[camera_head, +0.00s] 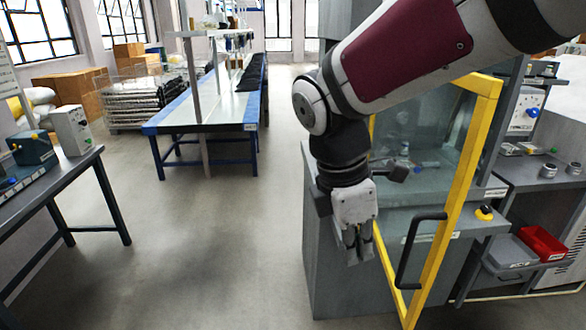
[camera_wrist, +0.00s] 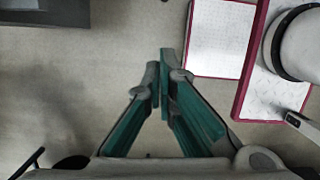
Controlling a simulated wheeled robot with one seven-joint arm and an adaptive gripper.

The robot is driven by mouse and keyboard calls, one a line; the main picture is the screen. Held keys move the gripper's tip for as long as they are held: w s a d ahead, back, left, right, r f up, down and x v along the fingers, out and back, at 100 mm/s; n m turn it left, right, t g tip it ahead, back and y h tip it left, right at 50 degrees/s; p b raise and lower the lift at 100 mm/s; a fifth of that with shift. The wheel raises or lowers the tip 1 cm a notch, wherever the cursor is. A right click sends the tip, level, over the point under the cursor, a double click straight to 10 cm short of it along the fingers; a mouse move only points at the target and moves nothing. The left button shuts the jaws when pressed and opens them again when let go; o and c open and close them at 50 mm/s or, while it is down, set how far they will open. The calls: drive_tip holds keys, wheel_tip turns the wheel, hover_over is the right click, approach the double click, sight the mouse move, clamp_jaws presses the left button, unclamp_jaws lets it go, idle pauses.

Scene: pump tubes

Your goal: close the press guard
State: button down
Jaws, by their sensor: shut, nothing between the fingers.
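The press guard (camera_head: 461,185) is a yellow-framed clear door with a black bar handle (camera_head: 407,252). It stands swung open toward me at the front of the grey press (camera_head: 335,235). My gripper (camera_head: 358,258) points down in front of the press, to the left of the handle and apart from it in the picture. Its fingers are shut and empty, and their tips meet in the wrist view (camera_wrist: 161,75). My arm hides part of the guard's upper left side and of the press opening.
A yellow button (camera_head: 485,212) sits on the press ledge right of the guard. A red bin (camera_head: 541,243) and a grey bin (camera_head: 511,252) are on a low shelf at right. A workbench (camera_head: 60,180) stands at left. The floor between is clear.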

drive_tip(key=d+f, duration=0.3)
drive_tip(key=d, duration=0.2)
drive_tip(key=shift+w+f, duration=0.2)
drive_tip(key=shift+f, duration=0.2)
